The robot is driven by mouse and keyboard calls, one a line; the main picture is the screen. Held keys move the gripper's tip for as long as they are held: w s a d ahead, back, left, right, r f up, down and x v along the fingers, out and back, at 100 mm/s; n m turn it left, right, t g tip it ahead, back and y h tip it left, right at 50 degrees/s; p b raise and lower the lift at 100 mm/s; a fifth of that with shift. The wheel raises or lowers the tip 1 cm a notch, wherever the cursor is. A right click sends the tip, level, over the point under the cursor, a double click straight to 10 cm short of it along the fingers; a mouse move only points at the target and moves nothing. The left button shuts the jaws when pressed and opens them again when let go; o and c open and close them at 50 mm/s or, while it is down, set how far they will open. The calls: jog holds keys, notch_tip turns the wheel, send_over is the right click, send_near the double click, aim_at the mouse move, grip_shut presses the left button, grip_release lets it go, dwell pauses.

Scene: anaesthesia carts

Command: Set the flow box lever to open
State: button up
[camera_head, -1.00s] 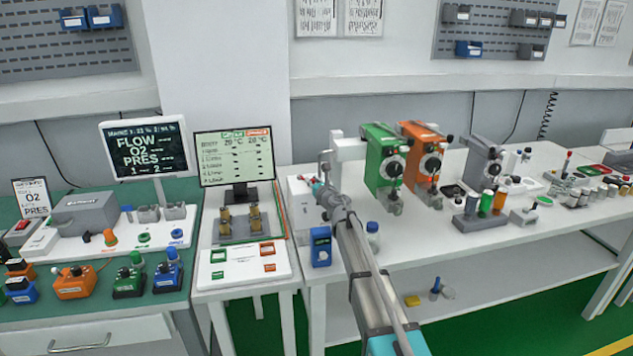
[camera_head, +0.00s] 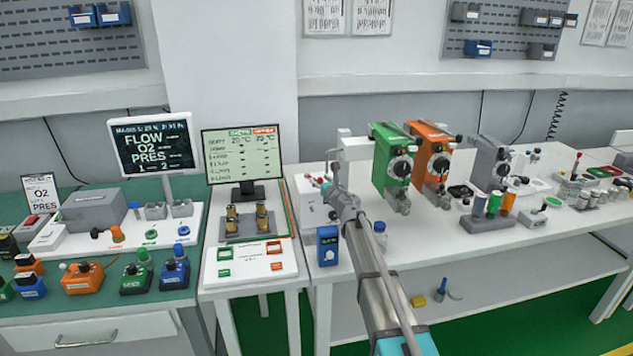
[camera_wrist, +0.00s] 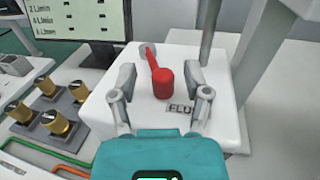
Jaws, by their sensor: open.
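The flow box (camera_wrist: 215,58) is a white box with a partly hidden label reading "FLO" on its top. Its red lever (camera_wrist: 163,84) has a thick round knob near my side, and its arm runs back to a grey pivot at the upper left. My gripper (camera_wrist: 160,76) is open, with one finger on each side of the lever and visible gaps to the knob. In the head view the flow box (camera_head: 308,211) stands at the left end of the white table, its small red lever (camera_head: 316,182) just left of my gripper (camera_head: 334,178).
Gold-knobbed fittings (camera_wrist: 60,105) stand on a panel left of the box, below a screen (camera_wrist: 80,17). A grey post rises behind the box. A blue device (camera_head: 328,246) sits at the table's front, and green (camera_head: 390,160) and orange (camera_head: 429,158) vaporizers stand to the right.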

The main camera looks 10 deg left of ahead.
jog(key=v, duration=1.2)
dwell(0.3)
